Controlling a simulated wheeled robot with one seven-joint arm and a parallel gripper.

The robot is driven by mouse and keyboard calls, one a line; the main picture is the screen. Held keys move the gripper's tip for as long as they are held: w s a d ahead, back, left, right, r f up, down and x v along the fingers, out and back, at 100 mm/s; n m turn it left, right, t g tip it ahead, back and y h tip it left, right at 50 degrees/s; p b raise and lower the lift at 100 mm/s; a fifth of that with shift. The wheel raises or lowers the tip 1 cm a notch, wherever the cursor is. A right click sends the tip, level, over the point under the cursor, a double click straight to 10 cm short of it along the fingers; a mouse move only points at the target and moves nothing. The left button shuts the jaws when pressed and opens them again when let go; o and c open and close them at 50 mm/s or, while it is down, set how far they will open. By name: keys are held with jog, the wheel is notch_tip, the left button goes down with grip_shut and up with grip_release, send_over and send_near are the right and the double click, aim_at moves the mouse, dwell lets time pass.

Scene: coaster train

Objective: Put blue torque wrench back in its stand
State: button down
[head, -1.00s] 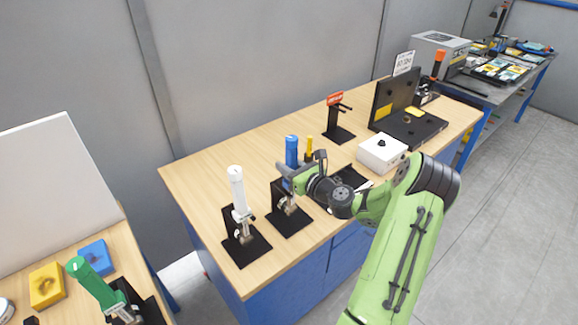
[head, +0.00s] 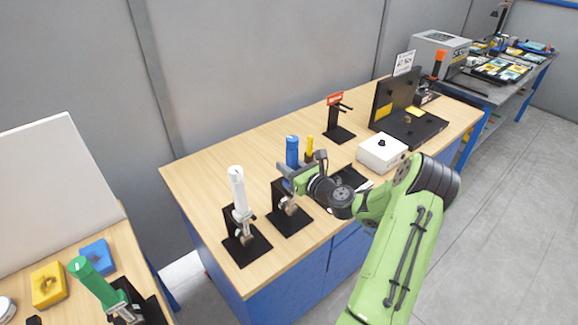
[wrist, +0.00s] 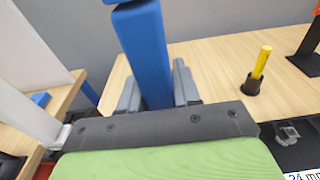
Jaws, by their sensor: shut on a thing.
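The blue torque wrench (head: 292,150) stands upright at its black stand (head: 291,222) on the wooden table, with its metal head low at the stand. Whether it is fully seated I cannot tell. My gripper (head: 287,174) is shut on the blue handle, coming from the right. In the wrist view the blue handle (wrist: 146,50) rises between the grey fingers (wrist: 157,90). The handle's lower part is hidden behind the gripper body there.
A white torque wrench (head: 238,190) stands in its own stand just left. A yellow-handled tool (head: 309,146) is close behind my gripper. A white box (head: 382,153) sits to the right. A green wrench (head: 92,280) is on the left table. The table's back left is clear.

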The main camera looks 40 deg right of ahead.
jog(key=shift+f+b, duration=0.45)
jog(key=shift+f, duration=0.2)
dwell(0.5)
jog(key=c, duration=0.7)
grip_release()
jog(key=shift+s+f, duration=0.15)
jog(key=shift+f, duration=0.05)
jog(key=s, duration=0.5)
jog(key=s+r, duration=0.1)
jog(key=s, duration=0.4)
jog(key=s+r+b, duration=0.1)
jog(key=s, duration=0.4)
jog(key=shift+s+d, duration=0.2)
jog(key=shift+s, duration=0.05)
